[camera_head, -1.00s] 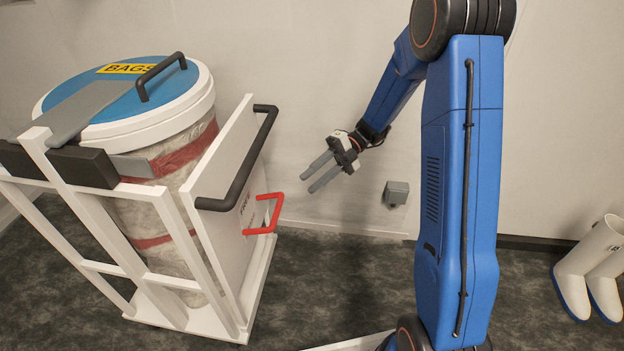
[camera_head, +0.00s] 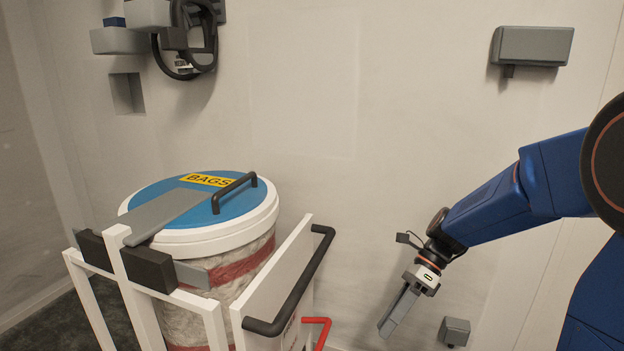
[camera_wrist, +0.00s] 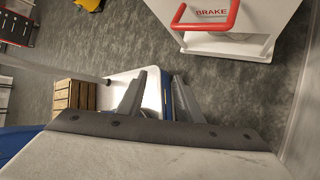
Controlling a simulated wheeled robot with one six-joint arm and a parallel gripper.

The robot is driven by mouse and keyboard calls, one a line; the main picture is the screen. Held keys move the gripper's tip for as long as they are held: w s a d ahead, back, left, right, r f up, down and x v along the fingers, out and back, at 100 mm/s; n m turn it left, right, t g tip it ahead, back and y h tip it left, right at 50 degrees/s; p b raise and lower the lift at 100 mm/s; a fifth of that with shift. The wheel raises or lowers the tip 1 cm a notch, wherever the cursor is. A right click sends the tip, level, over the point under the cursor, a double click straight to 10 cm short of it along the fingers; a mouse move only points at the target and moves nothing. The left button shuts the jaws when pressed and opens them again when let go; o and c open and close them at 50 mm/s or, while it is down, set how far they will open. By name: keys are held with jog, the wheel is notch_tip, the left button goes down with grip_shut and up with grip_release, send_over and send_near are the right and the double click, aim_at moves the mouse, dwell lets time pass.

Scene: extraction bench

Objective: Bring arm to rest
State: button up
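My gripper (camera_head: 388,326) hangs at the end of my blue arm, pointing down and to the left in front of the wall, to the right of the bag bin. In the wrist view its two fingers (camera_wrist: 159,75) stand apart with nothing between them, over the floor and a white-topped surface. It holds nothing and is apart from the bin's cart. In the head view the fingers overlap, so their gap does not show there.
A bin with a blue lid (camera_head: 166,199) stands in a white cart with a black handle (camera_head: 296,293). The red brake handle (camera_wrist: 205,26) is at the wrist view's top. A wooden crate (camera_wrist: 75,95) is at left. Grey boxes (camera_head: 532,45) and (camera_head: 454,331) are on the wall.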

jog(key=s+d+r+n+t+h, duration=0.3)
jog(key=s+n, duration=0.4)
jog(key=n, duration=0.4)
jog(key=s+d+r+n+t+h, duration=0.3)
jog(key=s+d+n+t, duration=0.3)
jog(key=n, duration=0.5)
jog(key=s+d+h, duration=0.1)
jog(key=s+d, duration=0.1)
jog(key=shift+s+d+r, duration=0.2)
jog(key=shift+s+d, duration=0.05)
jog(key=shift+s, duration=0.05)
